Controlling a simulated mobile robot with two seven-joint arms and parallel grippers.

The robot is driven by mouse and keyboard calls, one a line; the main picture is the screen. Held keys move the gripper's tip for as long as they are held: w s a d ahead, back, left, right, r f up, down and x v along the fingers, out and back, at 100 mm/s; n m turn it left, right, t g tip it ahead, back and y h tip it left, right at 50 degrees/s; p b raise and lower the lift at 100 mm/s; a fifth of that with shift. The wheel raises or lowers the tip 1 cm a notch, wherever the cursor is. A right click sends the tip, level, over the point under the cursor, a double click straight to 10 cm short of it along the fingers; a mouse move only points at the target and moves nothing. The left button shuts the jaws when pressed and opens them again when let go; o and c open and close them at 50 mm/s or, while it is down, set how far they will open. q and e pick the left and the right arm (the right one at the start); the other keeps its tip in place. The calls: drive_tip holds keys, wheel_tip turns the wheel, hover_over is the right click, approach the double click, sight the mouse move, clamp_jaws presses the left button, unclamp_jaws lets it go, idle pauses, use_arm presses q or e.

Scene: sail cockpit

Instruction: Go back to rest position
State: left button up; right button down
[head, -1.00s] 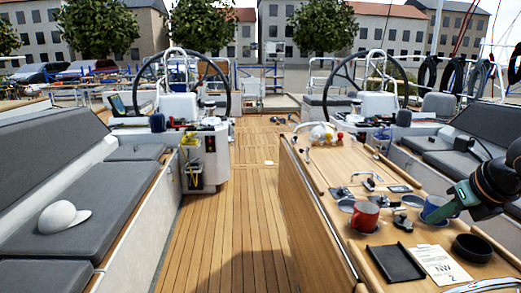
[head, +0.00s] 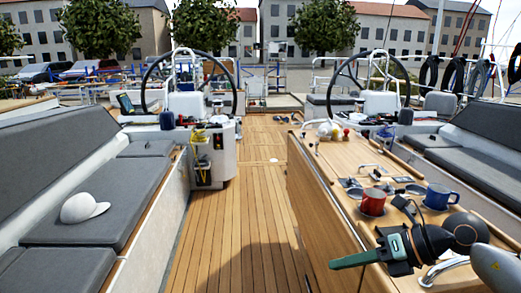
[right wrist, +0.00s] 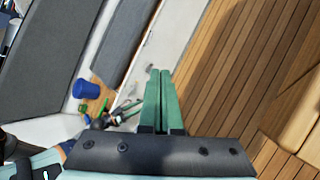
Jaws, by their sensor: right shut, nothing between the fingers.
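My right gripper (head: 352,260) reaches in from the right in the head view, low over the near edge of the wooden cockpit table (head: 330,180). Its green fingers point left and are shut with nothing between them. In the right wrist view the two green fingers (right wrist: 161,85) lie close together above the deck and side bench. My left gripper is in neither view. A red mug (head: 373,202) and a blue mug (head: 438,197) stand on the table beyond my right arm, apart from it.
The teak deck (head: 225,220) runs clear down the middle. A white cap (head: 83,207) lies on the grey bench cushion at left. Two steering wheels (head: 188,82) stand farther back. A pedestal (head: 218,155) rises left of the deck. A curved metal handle (head: 440,270) sits below my right arm.

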drive_tip(key=s+a+f+m+t+y, duration=0.1)
drive_tip(key=s+a+m+t+y, duration=0.25)
drive_tip(key=a+m+y, duration=0.5)
drive_tip(key=s+d+f+m+t+h, duration=0.2)
drive_tip(key=d+f+m+t+h, duration=0.2)
drive_tip(key=f+m+h, duration=0.5)
drive_tip(key=s+d+f+m+t+h, duration=0.1)
drive_tip(key=d+f+m+t+h, duration=0.35)
drive_tip(key=f+m, duration=0.7)
drive_tip(key=s+f+m+g+h, duration=0.2)
drive_tip(key=s+f+m+g, duration=0.5)
drive_tip(key=s+f, duration=0.6)
drive_tip(key=shift+s+d+f+m+h+p, duration=0.25)
drive_tip(key=shift+s+m+h+p, duration=0.35)
drive_tip(key=shift+s, duration=0.5)
